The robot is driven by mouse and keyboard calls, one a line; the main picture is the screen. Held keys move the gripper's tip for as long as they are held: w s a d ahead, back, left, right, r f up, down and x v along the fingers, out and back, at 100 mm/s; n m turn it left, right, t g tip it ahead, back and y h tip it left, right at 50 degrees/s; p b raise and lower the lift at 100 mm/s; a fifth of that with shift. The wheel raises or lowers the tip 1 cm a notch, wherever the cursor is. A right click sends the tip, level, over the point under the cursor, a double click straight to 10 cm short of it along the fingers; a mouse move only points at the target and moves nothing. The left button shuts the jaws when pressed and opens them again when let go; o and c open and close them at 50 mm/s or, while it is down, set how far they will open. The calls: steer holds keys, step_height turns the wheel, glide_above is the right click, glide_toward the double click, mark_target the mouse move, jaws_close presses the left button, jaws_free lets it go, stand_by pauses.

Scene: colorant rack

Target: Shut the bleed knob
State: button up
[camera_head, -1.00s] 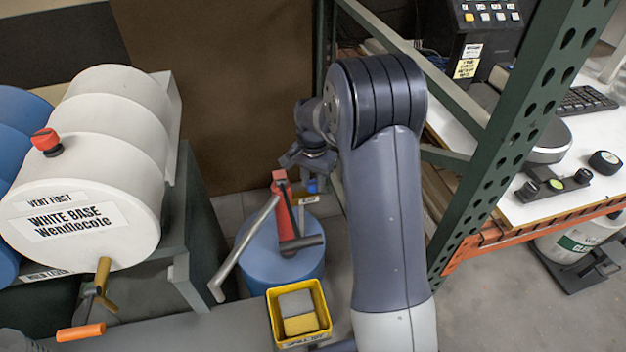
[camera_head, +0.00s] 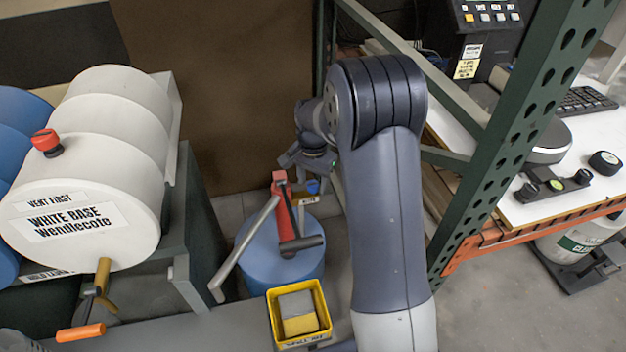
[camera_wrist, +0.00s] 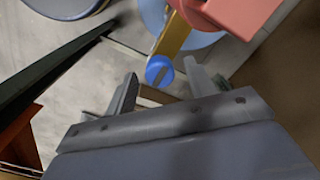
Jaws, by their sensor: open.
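A small blue knob (camera_head: 313,186), which looks like the bleed knob, sits beside the top of the red pump (camera_head: 286,215) on a blue drum (camera_head: 262,262). In the wrist view the blue knob (camera_wrist: 159,69) shows a dark slot and lies at the end of a brass-coloured bar (camera_wrist: 177,34), near the red pump part (camera_wrist: 235,14). My gripper (camera_wrist: 160,78) is open, and the knob appears between and beyond its fingertips. I cannot tell how far apart they are in depth. In the head view my gripper (camera_head: 306,160) is above the knob, partly hidden by my arm.
The pump's long grey lever (camera_head: 245,245) slants down left. A yellow bin (camera_head: 299,314) with sponges stands in front of the drum. A green rack post (camera_head: 520,130) is at right. A white drum (camera_head: 95,165) with a red cap (camera_head: 46,142) lies at left.

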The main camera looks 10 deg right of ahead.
mark_target(313, 184)
step_height(313, 184, up, 11)
stand_by(0.6)
steer(key=shift+f, duration=0.15)
step_height(313, 184, down, 11)
steer(key=shift+r, duration=0.1)
steer(key=shift+n, duration=0.3)
steer(key=shift+r, duration=0.1)
stand_by(0.4)
